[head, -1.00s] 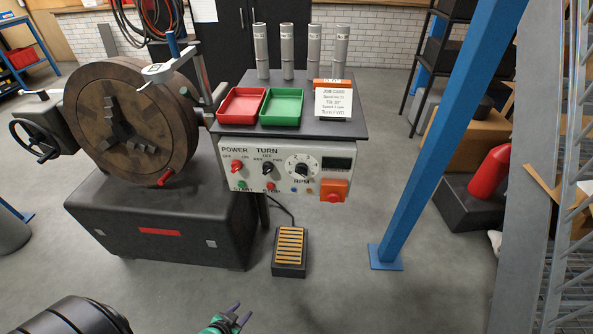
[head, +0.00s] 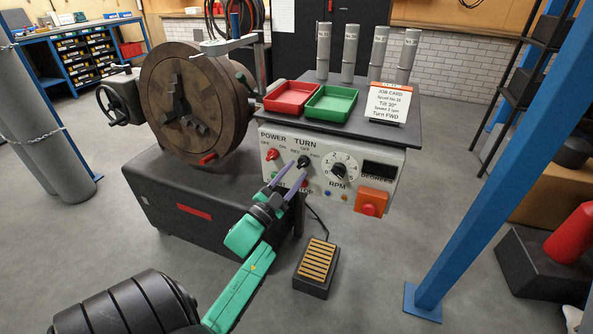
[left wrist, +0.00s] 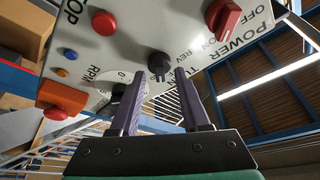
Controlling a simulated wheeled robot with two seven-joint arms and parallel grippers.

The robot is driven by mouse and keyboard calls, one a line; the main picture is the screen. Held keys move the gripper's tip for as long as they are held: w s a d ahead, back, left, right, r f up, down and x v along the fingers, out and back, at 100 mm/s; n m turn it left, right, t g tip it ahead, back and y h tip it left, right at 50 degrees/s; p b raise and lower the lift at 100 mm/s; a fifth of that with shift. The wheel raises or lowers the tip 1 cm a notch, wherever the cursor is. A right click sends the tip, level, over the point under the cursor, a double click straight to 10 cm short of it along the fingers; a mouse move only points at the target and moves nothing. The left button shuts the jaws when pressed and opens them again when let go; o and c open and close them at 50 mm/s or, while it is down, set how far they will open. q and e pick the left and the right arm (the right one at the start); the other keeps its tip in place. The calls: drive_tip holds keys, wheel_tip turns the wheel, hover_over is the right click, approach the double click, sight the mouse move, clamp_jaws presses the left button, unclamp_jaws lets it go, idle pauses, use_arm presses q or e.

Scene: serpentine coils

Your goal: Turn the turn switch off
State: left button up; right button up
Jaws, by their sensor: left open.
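The turn switch (head: 304,161) is a black knob on the white control panel (head: 391,165), under the word TURN, with REV, OFF and FWD marked around it. It also shows in the left wrist view (left wrist: 159,65); I cannot tell for sure which mark it points to. My left gripper (head: 288,177) is in front of the panel, open and empty, with its purple fingers pointing at the switch. In the left wrist view, the fingers (left wrist: 156,79) stand to either side below the knob, apparently short of it. My right gripper is not in view.
The red power knob (head: 271,154) is left of the switch, the RPM dial (head: 340,170) right of it. An orange box with a red button (head: 370,204) is farther right. A job card (head: 389,104) reads "Turn FWD". A foot pedal (head: 316,266) and blue post (head: 490,170) stand nearby.

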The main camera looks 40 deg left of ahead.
use_arm(q)
drive_tip(key=shift+w+r, duration=0.2)
drive_tip(key=shift+w, duration=0.5)
clamp_jaws()
drive_tip(key=shift+s, duration=0.1)
drive_tip(key=shift+r+n, duration=0.1)
drive_tip(key=shift+n, duration=0.4)
drive_tip(key=n+y, duration=0.1)
drive_tip(key=n, duration=0.1)
drive_tip(key=n+y+p, duration=0.1)
drive_tip(key=n, duration=0.1)
drive_tip(key=shift+d+n+y, duration=0.15)
drive_tip(key=shift+n+y, duration=0.15)
drive_tip(key=shift+y, duration=0.1)
drive_tip(key=shift+d+n+y+p, duration=0.1)
drive_tip(key=shift+n+y+p, duration=0.25)
drive_tip(key=shift+n+y, duration=0.75)
drive_tip(key=shift+d+n+y+p, duration=0.1)
drive_tip(key=shift+n+y+p, duration=0.35)
drive_tip(key=shift+n, duration=1.15)
